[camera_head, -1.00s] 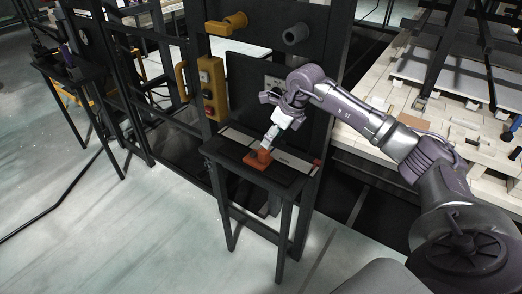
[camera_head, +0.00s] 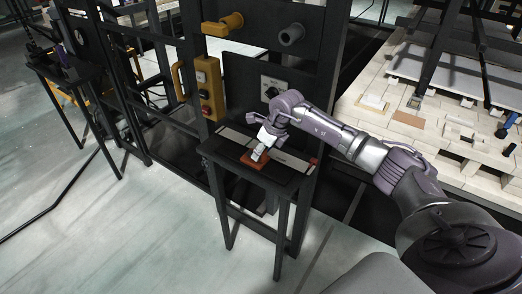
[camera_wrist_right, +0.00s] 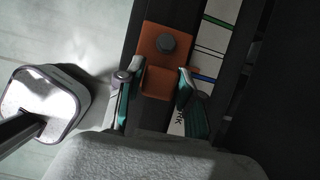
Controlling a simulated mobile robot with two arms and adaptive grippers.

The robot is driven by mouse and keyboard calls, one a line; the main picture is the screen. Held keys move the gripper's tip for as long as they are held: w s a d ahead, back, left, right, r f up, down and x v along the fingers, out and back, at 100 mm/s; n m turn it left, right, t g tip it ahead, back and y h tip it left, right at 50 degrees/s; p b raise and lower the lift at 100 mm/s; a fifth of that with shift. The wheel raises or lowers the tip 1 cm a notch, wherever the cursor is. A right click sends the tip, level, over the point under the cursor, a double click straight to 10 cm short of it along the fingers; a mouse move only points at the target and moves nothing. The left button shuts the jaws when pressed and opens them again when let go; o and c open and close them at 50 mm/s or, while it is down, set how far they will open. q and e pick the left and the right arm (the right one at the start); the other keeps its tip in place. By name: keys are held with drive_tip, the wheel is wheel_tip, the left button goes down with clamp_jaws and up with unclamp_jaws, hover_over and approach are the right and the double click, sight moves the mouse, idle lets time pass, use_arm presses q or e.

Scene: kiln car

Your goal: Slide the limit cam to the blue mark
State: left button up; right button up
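The limit cam (camera_head: 251,163) is an orange block on a dark rail on the small black stand. In the right wrist view the cam (camera_wrist_right: 152,38) has a dark round knob, a raised block and a small tab on its right. The blue mark (camera_wrist_right: 203,77) is a short line on the white scale strip, close below that tab. My right gripper (camera_head: 261,153) is down at the cam. In the wrist view its teal-padded fingers (camera_wrist_right: 159,84) stand on either side of the raised block, with narrow gaps seeming to show. My left gripper is out of view.
A green mark (camera_wrist_right: 214,20) lies farther up the scale. A yellow control box (camera_head: 208,88) and a black panel with a dial (camera_head: 272,91) stand behind the stand. A pallet-like car of pale bricks (camera_head: 390,120) is at right. Open floor lies in front.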

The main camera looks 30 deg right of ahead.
clamp_jaws()
drive_tip(key=shift+s+d+f, duration=0.1)
drive_tip(key=shift+s+d, duration=0.05)
drive_tip(key=shift+s, duration=0.15)
drive_tip(key=o, duration=0.6)
unclamp_jaws()
drive_tip(key=v, duration=1.2)
drive_tip(key=shift+s, duration=0.15)
